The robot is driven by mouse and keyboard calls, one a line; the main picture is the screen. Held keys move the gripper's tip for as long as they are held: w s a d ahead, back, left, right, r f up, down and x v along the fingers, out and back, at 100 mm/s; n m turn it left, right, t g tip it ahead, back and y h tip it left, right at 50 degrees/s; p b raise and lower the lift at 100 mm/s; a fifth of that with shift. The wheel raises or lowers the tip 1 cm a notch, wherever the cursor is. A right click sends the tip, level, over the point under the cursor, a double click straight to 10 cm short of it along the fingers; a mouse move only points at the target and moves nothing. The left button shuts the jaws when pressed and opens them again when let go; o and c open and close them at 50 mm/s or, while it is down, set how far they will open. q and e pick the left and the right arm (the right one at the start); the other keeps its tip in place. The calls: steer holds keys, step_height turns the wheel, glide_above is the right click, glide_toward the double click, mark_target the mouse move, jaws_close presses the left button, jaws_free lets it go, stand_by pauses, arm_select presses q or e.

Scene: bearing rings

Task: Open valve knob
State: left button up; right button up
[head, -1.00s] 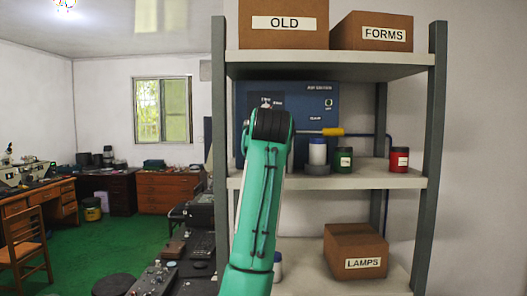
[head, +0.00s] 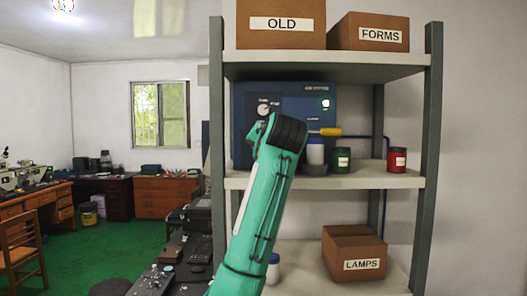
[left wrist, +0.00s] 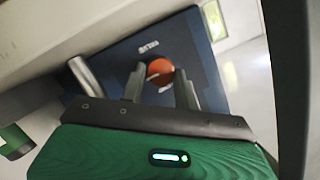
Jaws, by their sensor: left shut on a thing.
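In the head view my teal left arm covers the lower left of the panel and hides the knob and the fingers. My right gripper is not in view.
A yellow handle (head: 330,132) sticks out right of my arm. The upper shelf (head: 330,62) closes off the space above; a grey post (head: 216,120) stands left.

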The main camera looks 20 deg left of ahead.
arm_select(q)
steer(key=shift+r, duration=0.15)
steer(key=o, duration=0.7)
steer(key=shift+o, duration=1.4)
steer(key=shift+s+d+b, duration=0.25)
steer(key=shift+s+b, duration=0.1)
steer(key=shift+b, duration=0.1)
steer(key=b+v, duration=0.6)
steer(key=v, duration=0.6)
steer(key=shift+s+d, duration=0.15)
steer(key=shift+s, duration=0.25)
